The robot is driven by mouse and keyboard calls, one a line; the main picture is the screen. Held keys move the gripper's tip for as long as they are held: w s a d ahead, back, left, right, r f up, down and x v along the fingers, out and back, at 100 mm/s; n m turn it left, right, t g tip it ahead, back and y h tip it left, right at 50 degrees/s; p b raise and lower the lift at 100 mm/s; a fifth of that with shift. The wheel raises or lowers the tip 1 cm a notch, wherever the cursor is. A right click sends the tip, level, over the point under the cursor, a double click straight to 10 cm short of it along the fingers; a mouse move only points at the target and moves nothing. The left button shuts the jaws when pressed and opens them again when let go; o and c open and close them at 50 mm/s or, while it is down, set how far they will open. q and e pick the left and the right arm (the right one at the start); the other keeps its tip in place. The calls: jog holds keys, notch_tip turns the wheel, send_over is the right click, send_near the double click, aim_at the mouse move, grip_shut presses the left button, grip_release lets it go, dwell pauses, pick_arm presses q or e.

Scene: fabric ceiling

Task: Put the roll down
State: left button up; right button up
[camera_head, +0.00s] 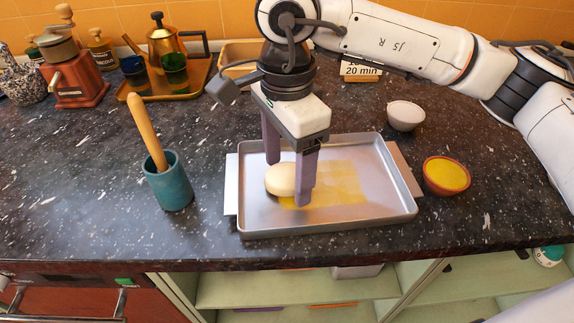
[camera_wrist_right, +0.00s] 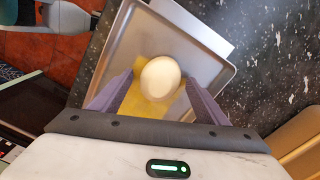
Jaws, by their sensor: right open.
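A pale round roll (camera_head: 280,179) sits on the left part of a silver baking tray (camera_head: 390,205), at the edge of a yellow patch on the tray's floor. My right gripper (camera_head: 287,180) is over the tray with its two fingers apart, one on each side of the roll. In the right wrist view the roll (camera_wrist_right: 160,79) lies between the open fingertips, and I cannot tell whether either finger touches it.
A teal cup (camera_head: 168,183) with a wooden-handled tool stands left of the tray. A bowl of yellow liquid (camera_head: 446,176) and a white bowl (camera_head: 405,115) stand to the right. A brass tray (camera_head: 190,88) with a kettle and cups is at the back left.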

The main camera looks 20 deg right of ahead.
aim_at(287, 168)
notch_tip(287, 168, up, 12)
dwell(0.4)
